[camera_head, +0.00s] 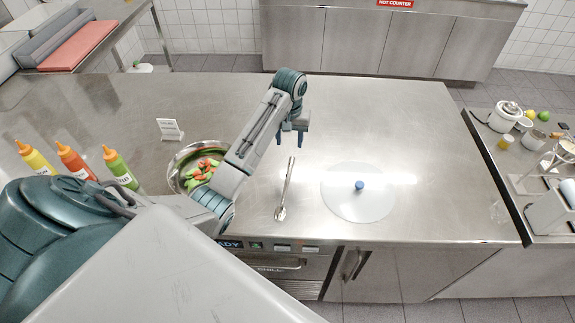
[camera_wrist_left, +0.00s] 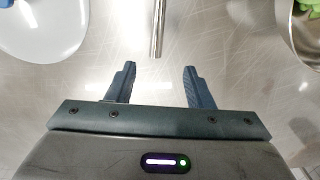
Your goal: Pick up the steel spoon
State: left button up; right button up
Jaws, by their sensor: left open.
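The steel spoon (camera_head: 285,189) lies on the steel counter in the head view, its bowl toward the front edge and its handle pointing away. My left gripper (camera_head: 290,139) is open and empty above the counter, just beyond the handle end. In the left wrist view, the spoon's handle end (camera_wrist_left: 157,40) shows at the top, in line with the gap between the open fingers (camera_wrist_left: 158,85). The fingers are apart from the handle, and the spoon's bowl is out of that view. My right gripper does not show.
A round translucent lid (camera_head: 345,206) with a blue knob lies right of the spoon. A steel bowl (camera_head: 176,161) of red and green vegetables stands left, partly behind my arm. Several sauce bottles (camera_head: 75,160) and a small sign (camera_head: 170,130) stand farther left. The counter's far right is clear.

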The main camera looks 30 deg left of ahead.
aim_at(292, 161)
pick_arm(q)
notch_tip(292, 161, down, 2)
jog(key=shift+f+p, duration=0.25)
jog(key=shift+p, duration=0.15)
jog(key=f, duration=0.1)
jog(key=f+p, duration=0.2)
jog(key=shift+w+d+f, duration=0.2)
jog(key=shift+w+f, duration=0.15)
jog(key=shift+f, duration=0.05)
notch_tip(292, 161, down, 2)
jog(key=shift+f+p, duration=0.1)
jog(key=shift+p, duration=0.4)
jog(key=shift+f, duration=0.4)
jog(key=c, duration=0.9)
grip_shut()
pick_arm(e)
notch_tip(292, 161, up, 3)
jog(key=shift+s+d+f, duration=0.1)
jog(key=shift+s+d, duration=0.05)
